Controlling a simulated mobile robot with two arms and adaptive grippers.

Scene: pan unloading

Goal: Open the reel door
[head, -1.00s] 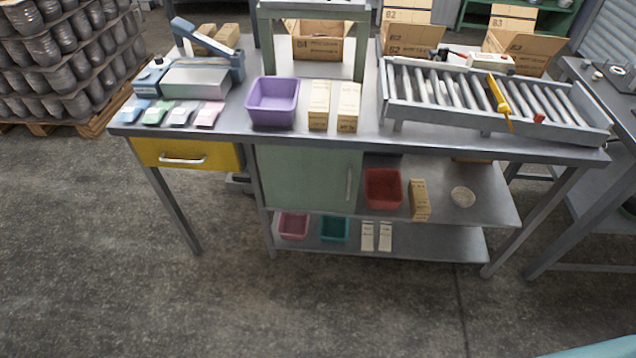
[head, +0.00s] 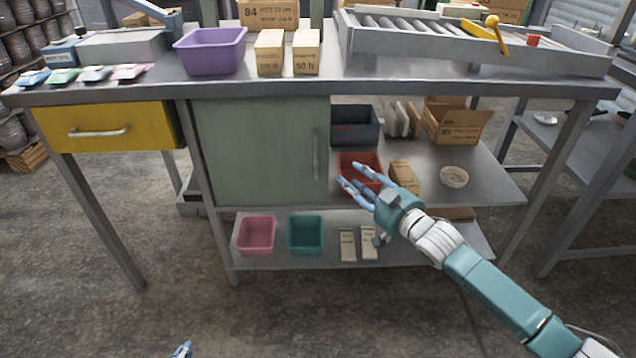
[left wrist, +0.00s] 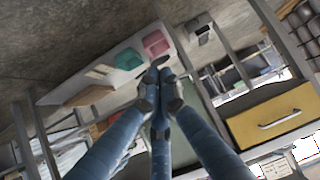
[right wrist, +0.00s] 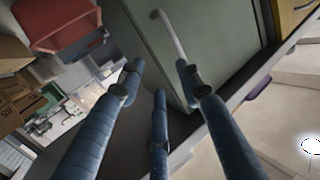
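The reel door (head: 255,150) is a flat green cabinet door under the workbench. It appears closed, with a vertical bar handle (head: 316,153) near its right edge. My right gripper (head: 349,175) is open and empty, just right of the handle and in front of the red bin. In the right wrist view, the handle (right wrist: 172,35) runs down close to the right fingertip, and the door (right wrist: 215,40) lies behind; contact cannot be told. My left gripper (head: 182,349) is low at the bottom edge, far from the door. In the left wrist view its fingers (left wrist: 160,70) are together and hold nothing visible.
A red bin (head: 350,161), a small carton (head: 404,176) and a bowl (head: 453,177) stand on the shelf right of the door. Pink (head: 257,236) and teal (head: 306,235) bins sit on the lower shelf. A yellow drawer (head: 105,128) is at left. The floor in front is clear.

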